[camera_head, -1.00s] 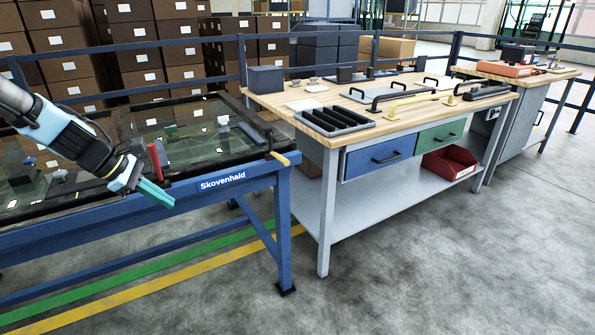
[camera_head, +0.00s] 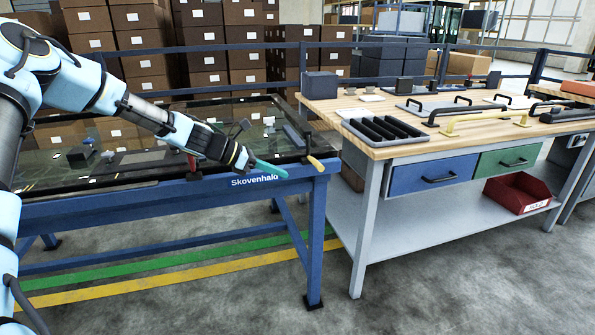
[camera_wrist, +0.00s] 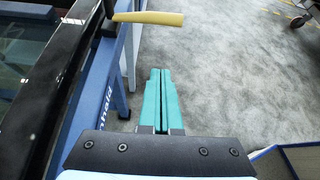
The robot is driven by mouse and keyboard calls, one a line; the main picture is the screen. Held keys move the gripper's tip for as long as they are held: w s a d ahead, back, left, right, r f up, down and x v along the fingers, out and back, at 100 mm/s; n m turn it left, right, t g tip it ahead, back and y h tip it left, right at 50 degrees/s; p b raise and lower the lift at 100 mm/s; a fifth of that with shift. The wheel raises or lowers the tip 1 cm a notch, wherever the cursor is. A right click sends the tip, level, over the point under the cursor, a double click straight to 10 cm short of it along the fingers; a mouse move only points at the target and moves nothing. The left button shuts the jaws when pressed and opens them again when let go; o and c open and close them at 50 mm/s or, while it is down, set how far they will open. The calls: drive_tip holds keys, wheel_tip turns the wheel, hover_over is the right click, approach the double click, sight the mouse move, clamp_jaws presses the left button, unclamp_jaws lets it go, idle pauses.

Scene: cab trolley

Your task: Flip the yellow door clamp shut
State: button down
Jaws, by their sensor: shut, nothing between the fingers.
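The yellow door clamp handle (camera_head: 316,163) sits at the near right corner of the blue trolley frame and sticks out past its edge. In the wrist view the yellow handle (camera_wrist: 148,18) shows at the top, pointing right from a dark mount. My gripper (camera_head: 284,173) has green fingers pressed together, with nothing between them. It is just left of the handle in the head view, over the front rail and apart from the handle. In the wrist view the fingertips (camera_wrist: 160,71) lie below the handle, with floor behind them.
The blue trolley (camera_head: 150,196) carries a dark-framed glass door (camera_head: 140,140). A red upright part (camera_head: 191,160) stands by its front rail, partly behind my arm. A workbench (camera_head: 385,152) with a black tray stands to the right. Floor in front is clear.

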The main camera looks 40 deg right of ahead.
drive_tip(key=s+d+p, duration=0.2)
drive_tip(key=s+d, duration=0.1)
drive_tip(key=d, duration=0.5)
drive_tip(key=shift+s+f, duration=0.15)
drive_tip(key=shift+f, duration=0.3)
drive_tip(key=shift+d+r+p, duration=0.1)
drive_tip(key=shift+p, duration=0.2)
drive_tip(key=shift+r+p, duration=0.25)
drive_tip(key=shift+p, duration=0.35)
